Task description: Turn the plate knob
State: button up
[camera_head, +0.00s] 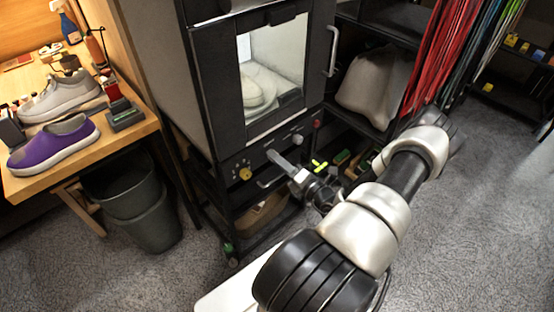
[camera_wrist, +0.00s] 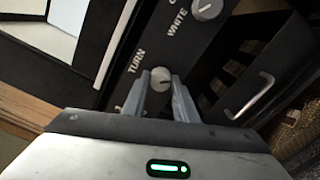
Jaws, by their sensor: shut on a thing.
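The plate knob (camera_wrist: 161,76) is a small round silver knob with a dark pointer mark, beside the panel label "TURN" in the wrist view. My gripper (camera_wrist: 160,86) has one finger on each side of it and is shut on it. In the head view my gripper (camera_head: 274,158) reaches the front panel below the cabinet's glass door and hides the knob.
A second silver knob (camera_wrist: 207,8), labelled "WHITE", is to the upper right. A yellow knob (camera_head: 245,174) and a red button (camera_head: 317,124) are on the panel. A bar handle (camera_wrist: 250,97) lies below. A workbench (camera_head: 128,134) with shoes stands left, above a bin (camera_head: 158,226).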

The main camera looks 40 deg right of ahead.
jog(key=shift+f, duration=0.1)
jog(key=o, duration=1)
jog(key=shift+o, duration=0.2)
jog(key=shift+s, duration=0.1)
jog(key=s+d+p, duration=0.1)
jog(key=s, duration=1.6)
jog(key=shift+s+d, duration=0.15)
